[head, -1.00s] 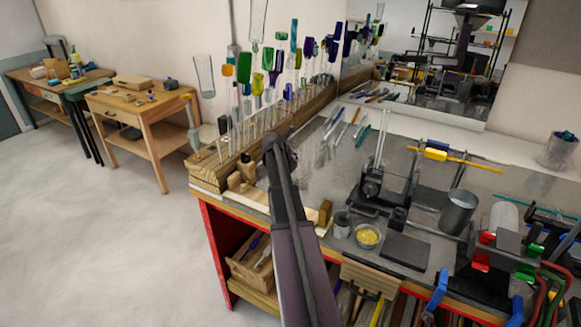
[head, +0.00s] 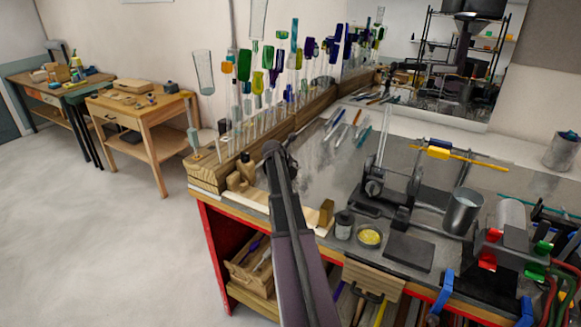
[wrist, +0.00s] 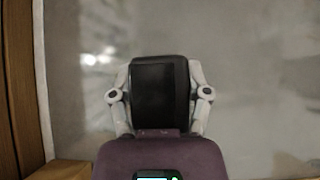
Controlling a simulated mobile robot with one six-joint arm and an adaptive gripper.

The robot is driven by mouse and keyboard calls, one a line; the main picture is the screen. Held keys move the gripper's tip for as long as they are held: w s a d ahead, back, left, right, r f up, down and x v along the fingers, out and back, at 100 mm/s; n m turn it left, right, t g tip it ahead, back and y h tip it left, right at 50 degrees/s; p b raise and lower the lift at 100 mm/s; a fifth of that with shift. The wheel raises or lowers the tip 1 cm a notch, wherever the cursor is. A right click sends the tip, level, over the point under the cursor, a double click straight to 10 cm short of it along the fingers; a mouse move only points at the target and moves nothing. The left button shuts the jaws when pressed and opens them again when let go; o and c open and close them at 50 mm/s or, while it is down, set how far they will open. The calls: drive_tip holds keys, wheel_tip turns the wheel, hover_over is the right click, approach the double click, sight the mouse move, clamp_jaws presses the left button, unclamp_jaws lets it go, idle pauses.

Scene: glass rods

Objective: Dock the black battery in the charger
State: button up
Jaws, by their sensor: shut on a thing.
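The black battery (wrist: 160,92) is a dark block with rounded edges in the middle of the wrist view. My gripper (wrist: 160,75) is shut on it, one pale finger on each side. The battery is above a blurred grey surface; the gap between them cannot be judged. In the head view my arm reaches over the workbench, and it hides the gripper and the battery. I cannot make out the charger with certainty in either view.
The grey bench top (head: 320,165) has a wooden rack (head: 262,135) of glass rods along its left edge. A burner-like metal stand (head: 385,190), a metal cup (head: 462,212) and a dark flat pad (head: 408,252) stand on the right. A wooden side table (head: 145,105) is at left.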

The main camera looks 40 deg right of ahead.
drive_tip(key=o, duration=1.3)
drive_tip(key=shift+o, duration=0.2)
drive_tip(key=shift+r, duration=0.15)
drive_tip(key=shift+s+a+r+p, duration=0.1)
drive_tip(key=shift+a+r+p, duration=0.25)
drive_tip(key=shift+p, duration=0.25)
drive_tip(key=p+v, duration=0.7)
drive_tip(key=v, duration=0.4)
drive_tip(key=shift+p, duration=0.4)
drive_tip(key=shift+a+f, duration=0.1)
drive_tip(key=s+a+f+m+y, duration=0.1)
drive_tip(key=s+a+m, duration=0.4)
drive_tip(key=a, duration=1.1)
drive_tip(key=s+a+f+m+g+y, duration=0.1)
drive_tip(key=s+a+m+y, duration=0.3)
drive_tip(key=a+m, duration=0.5)
drive_tip(key=s+a+f+m+g+y, duration=0.1)
drive_tip(key=s+a+f+m+y, duration=0.2)
drive_tip(key=a, duration=2)
drive_tip(key=s+m, duration=0.2)
drive_tip(key=m, duration=0.2)
drive_tip(key=shift+s, duration=0.35)
